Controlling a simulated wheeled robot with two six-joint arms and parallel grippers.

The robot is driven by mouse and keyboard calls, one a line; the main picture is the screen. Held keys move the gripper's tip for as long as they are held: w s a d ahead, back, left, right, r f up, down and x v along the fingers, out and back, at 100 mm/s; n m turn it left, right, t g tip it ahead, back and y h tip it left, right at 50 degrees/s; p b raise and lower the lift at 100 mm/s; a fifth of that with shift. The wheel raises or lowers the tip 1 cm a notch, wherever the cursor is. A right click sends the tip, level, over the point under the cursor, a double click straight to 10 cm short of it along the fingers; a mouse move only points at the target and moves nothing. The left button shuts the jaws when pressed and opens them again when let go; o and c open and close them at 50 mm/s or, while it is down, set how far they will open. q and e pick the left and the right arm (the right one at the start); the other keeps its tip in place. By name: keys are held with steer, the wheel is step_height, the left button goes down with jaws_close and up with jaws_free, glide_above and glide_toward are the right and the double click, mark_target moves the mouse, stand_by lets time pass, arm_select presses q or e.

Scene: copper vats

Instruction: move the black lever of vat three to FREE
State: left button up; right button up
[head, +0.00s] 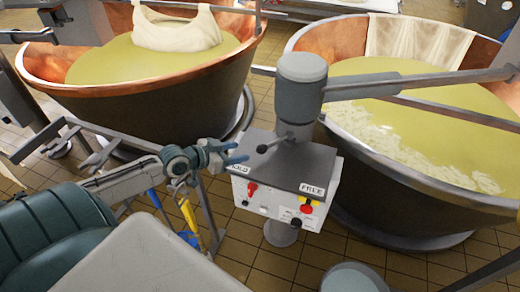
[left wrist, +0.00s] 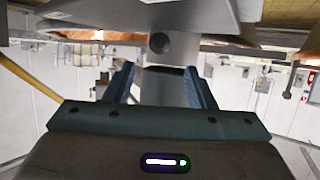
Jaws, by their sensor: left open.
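The black lever (head: 273,145) lies on the grey top of a white control box (head: 290,170), its round knob toward the left. The knob (left wrist: 159,43) also shows in the left wrist view, ahead of the fingers and between their lines. A FREE label (head: 313,189) is at the box's right front; another label (head: 239,169), partly hidden and seeming to read HOLD, is at the left. The lever points nearer the left label. My left gripper (head: 237,153) is open and empty just left of the knob; whether it touches cannot be told. My right gripper is out of view.
A grey post (head: 300,95) rises behind the lever. The box front has a red switch (head: 252,189) and a red-and-yellow button (head: 306,207). Copper vats stand at left (head: 150,105) and right (head: 390,165). A metal rail frame (head: 75,135) is near my left arm.

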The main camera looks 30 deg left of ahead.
mark_target(257, 149)
arm_select(q)
steer(key=x, duration=0.8)
steer(key=shift+x, duration=0.8)
steer(key=shift+s, duration=0.1)
jaws_close()
steer(key=shift+p, duration=0.3)
